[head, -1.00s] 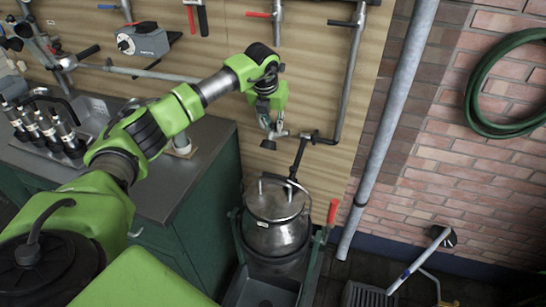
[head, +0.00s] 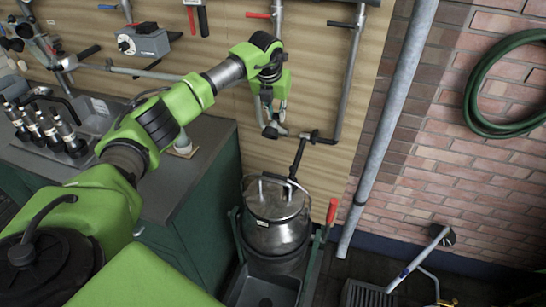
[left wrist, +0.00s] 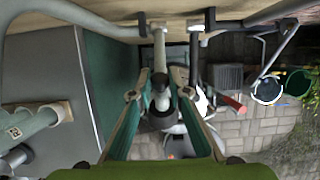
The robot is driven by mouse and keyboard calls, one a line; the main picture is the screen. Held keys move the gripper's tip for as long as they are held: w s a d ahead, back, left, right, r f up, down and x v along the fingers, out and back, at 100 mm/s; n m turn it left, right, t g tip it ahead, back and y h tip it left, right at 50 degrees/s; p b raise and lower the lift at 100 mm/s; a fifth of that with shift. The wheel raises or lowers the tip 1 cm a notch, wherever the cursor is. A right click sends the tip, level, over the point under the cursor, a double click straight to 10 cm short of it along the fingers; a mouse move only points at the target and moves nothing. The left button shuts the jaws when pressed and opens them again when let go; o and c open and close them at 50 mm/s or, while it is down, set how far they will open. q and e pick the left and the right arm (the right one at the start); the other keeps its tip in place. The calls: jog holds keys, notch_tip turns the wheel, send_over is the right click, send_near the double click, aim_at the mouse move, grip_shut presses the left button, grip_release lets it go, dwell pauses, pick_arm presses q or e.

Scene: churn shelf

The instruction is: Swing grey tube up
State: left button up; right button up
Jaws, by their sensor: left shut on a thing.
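My left gripper (head: 267,118) reaches in front of the wooden wall board, above and behind the metal churn (head: 275,232). A short grey tube (head: 272,131) shows at its fingertips. In the left wrist view the grey tube (left wrist: 160,70) runs from the wall down between the two fingers (left wrist: 158,95), which are shut on it. Its dark lower end shows between them. The fingers and arm hide part of the tube in the head view. My right gripper is in neither view.
A black valve arm (head: 300,150) stands just right of my gripper over the churn. A long grey downpipe (head: 390,120) and a wall pipe (head: 352,80) are further right. A sink counter (head: 190,170) lies left. A red handle (head: 332,211) stands beside the churn.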

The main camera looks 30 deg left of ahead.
pick_arm(q)
jog(key=shift+w+a+r+p, duration=0.2)
jog(key=shift+w+r, duration=0.15)
jog(key=shift+w, duration=0.25)
jog(key=shift+w+a+r+p, duration=0.15)
jog(key=shift+w+r, duration=0.15)
jog(key=shift+w, duration=0.3)
jog(key=shift+w+r, duration=0.1)
jog(key=shift+w, duration=0.15)
jog(key=shift+w+a+r, duration=0.1)
jog(key=shift+w+r, duration=0.1)
jog(key=shift+w, duration=0.35)
jog(key=shift+w+a+r, duration=0.1)
jog(key=shift+w+r, duration=0.05)
jog(key=shift+w, duration=0.35)
jog(key=o, duration=0.8)
jog(key=shift+f, duration=0.1)
jog(key=shift+o, duration=0.5)
jog(key=shift+w, duration=0.1)
jog(key=shift+a, duration=0.1)
